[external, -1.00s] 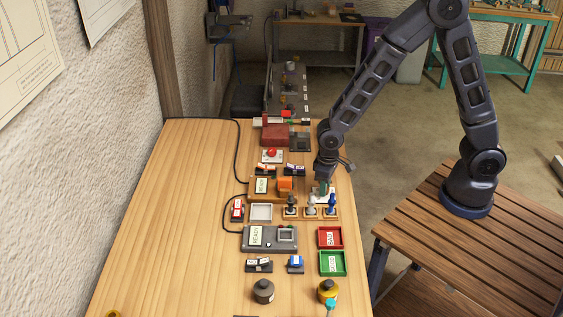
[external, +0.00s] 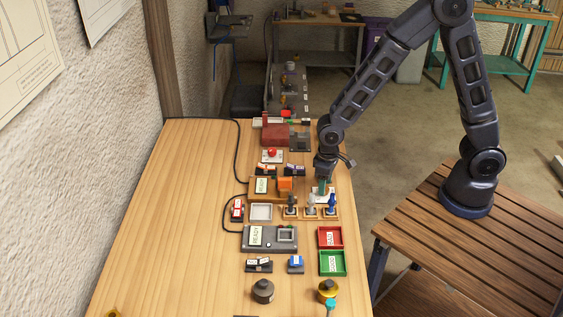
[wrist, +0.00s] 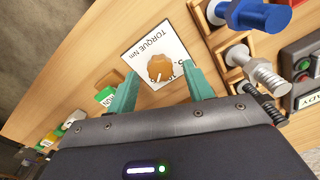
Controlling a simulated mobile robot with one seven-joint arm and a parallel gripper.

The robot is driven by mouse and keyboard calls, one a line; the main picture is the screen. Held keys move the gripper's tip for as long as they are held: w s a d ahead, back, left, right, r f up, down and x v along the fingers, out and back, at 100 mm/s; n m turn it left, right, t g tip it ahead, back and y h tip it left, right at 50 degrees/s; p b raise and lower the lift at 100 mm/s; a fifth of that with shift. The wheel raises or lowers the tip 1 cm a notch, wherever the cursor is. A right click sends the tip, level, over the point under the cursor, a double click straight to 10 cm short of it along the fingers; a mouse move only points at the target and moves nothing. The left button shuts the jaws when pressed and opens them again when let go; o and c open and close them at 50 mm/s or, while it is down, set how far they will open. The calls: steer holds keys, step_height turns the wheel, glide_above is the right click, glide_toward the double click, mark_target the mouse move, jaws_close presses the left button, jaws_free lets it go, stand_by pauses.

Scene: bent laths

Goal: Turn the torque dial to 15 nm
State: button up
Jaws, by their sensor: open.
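The torque dial (wrist: 160,67) is an orange-brown knob with a pale pointer mark on a white plate (wrist: 143,47) labelled "TORQUE Nm". My gripper (wrist: 158,88) is open, with one teal finger on each side of the knob in the wrist view; whether they touch it cannot be told. The printed scale is partly hidden by the right finger, and the setting cannot be read. In the external view my gripper (external: 323,187) points down over the white plate (external: 318,196) near the right edge of the table.
A wooden rack (external: 322,215) with bolt-like pieces, one of them blue (external: 332,202), stands close to my gripper. A red tray (external: 331,237) and a green tray (external: 332,263) are nearer the camera.

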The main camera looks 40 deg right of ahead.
step_height(320, 180, up, 9)
steer(key=shift+d+r, duration=0.15)
steer(key=shift+r, duration=0.05)
steer(key=shift+w, duration=0.1)
steer(key=d+r+m+t, duration=0.1)
steer(key=d+r, duration=0.6)
steer(key=d, duration=0.3)
steer(key=d+r+m+t, duration=0.1)
steer(key=d+r, duration=0.6)
steer(key=d, duration=0.2)
steer(key=s+d+r+m+t, duration=0.1)
steer(key=s+d+r, duration=0.2)
steer(key=s+d, duration=0.3)
steer(key=s+d+r+m+t, duration=0.1)
steer(key=s+d+r, duration=0.2)
steer(key=s+d, duration=0.4)
steer(key=d, duration=0.4)
steer(key=shift+s+d+r+t, duration=0.15)
steer(key=shift+s+r+t, duration=0.05)
steer(key=shift+r+t, duration=0.2)
stand_by(0.5)
